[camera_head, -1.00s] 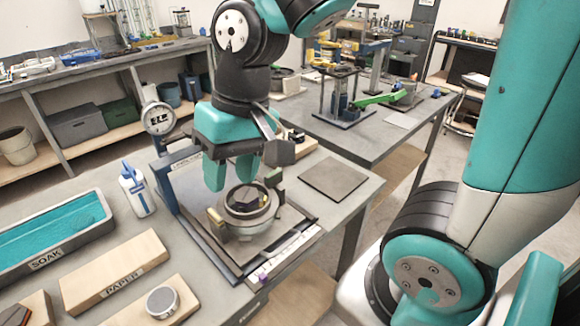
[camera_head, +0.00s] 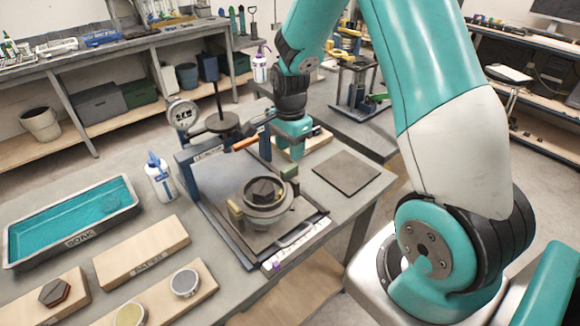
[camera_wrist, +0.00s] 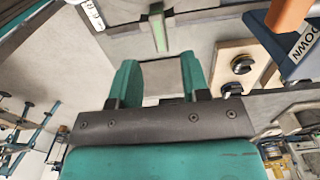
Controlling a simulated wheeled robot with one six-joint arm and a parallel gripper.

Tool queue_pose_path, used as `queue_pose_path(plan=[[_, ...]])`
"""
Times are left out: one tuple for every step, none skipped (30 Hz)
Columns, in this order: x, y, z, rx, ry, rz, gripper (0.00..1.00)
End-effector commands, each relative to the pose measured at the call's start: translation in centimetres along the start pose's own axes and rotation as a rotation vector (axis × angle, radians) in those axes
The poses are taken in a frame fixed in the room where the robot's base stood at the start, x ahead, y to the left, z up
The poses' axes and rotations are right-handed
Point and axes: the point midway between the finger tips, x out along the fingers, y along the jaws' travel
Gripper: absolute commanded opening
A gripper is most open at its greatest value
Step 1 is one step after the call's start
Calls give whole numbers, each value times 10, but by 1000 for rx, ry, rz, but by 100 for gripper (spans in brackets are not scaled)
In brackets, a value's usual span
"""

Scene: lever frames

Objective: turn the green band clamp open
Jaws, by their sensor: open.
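A round metal band clamp (camera_head: 265,195) sits around a dark hexagonal piece on the flat plate of the blue-framed stand. It has a dull green tab (camera_head: 289,172) at its far right and a yellowish tab (camera_head: 235,209) at its left. My gripper (camera_head: 292,152) points down behind and to the right of the clamp, apart from it. In the wrist view my two teal fingers (camera_wrist: 160,82) stand apart with nothing between them. A green strip (camera_wrist: 158,33) shows beyond the fingers there; I cannot tell whether it belongs to the clamp.
An orange handle (camera_head: 245,143) is just left of my gripper, at the stand's back. A wooden board with black knobs (camera_wrist: 242,62) is close by. A dark square mat (camera_head: 346,171) lies to the right. A white bottle (camera_head: 160,180) and soak tray (camera_head: 70,218) stand left.

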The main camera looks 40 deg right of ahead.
Motion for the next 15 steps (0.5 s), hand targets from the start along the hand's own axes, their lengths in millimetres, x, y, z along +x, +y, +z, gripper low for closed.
queue_pose_path(plan=[[11,1,0,-1,-2,6,43],[18,1,1,-1,-2,7,43],[26,1,1,-1,-2,6,43],[32,1,0,-1,-2,6,43],[38,1,1,-1,-2,6,43],[45,1,1,-1,-2,6,43],[50,1,1,-1,-2,4,43],[54,1,1,-2,-1,4,43],[60,1,1,-2,-1,4,43],[63,0,0,-2,-1,2,43],[66,0,0,-2,-1,3,43],[69,0,0,-2,-1,2,43],[71,0,0,-2,-1,1,43],[73,0,0,-2,-1,0,43],[75,0,0,-2,-1,0,43]])
